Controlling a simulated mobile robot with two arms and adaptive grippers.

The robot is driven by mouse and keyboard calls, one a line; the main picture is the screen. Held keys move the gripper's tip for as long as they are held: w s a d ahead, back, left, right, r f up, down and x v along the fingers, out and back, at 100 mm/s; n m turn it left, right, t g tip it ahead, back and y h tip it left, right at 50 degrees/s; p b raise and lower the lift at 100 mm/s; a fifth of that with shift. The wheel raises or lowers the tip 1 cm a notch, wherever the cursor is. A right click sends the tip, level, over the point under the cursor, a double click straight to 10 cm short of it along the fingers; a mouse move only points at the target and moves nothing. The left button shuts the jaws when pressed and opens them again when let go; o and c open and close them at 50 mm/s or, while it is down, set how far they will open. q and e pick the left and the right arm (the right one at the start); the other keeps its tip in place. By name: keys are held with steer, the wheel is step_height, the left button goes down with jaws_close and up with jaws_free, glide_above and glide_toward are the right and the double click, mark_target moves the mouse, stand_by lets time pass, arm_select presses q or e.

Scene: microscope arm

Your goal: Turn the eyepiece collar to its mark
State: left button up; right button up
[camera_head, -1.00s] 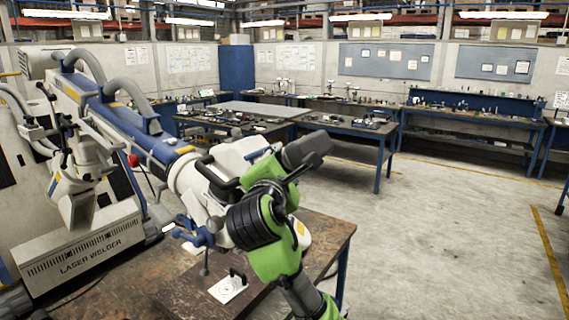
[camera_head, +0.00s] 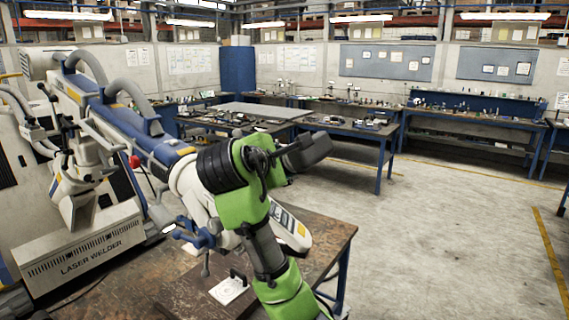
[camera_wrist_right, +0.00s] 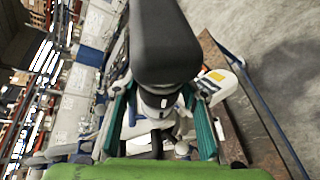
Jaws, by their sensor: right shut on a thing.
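The dark grey eyepiece (camera_head: 306,152) sticks out to the right from the head of the white and blue microscope arm. In the wrist view the eyepiece (camera_wrist_right: 165,45) runs down from the top between the teal fingers of my right gripper (camera_wrist_right: 157,95). A black collar with a small pale mark (camera_wrist_right: 162,102) shows between the fingers, which are shut on it from both sides. In the head view my green right wrist covers the fingers and most of the collar. I cannot tell how the collar's mark lines up. My left gripper is not in view.
The microscope arm (camera_head: 112,118) reaches from the laser welder (camera_head: 85,250) over a worn brown table (camera_head: 110,285). A white plate with a black handle (camera_head: 229,290) lies below my arm. The floor to the right (camera_head: 440,240) is clear.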

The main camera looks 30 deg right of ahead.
steer(key=o, duration=1.1)
steer(key=shift+w+f, duration=0.1)
steer(key=shift+w, duration=0.1)
steer(key=shift+s+a, duration=0.1)
steer(key=shift+s, duration=0.05)
steer(key=v, duration=1.1)
steer(key=shift+a, duration=0.25)
steer(key=shift+s, duration=0.1)
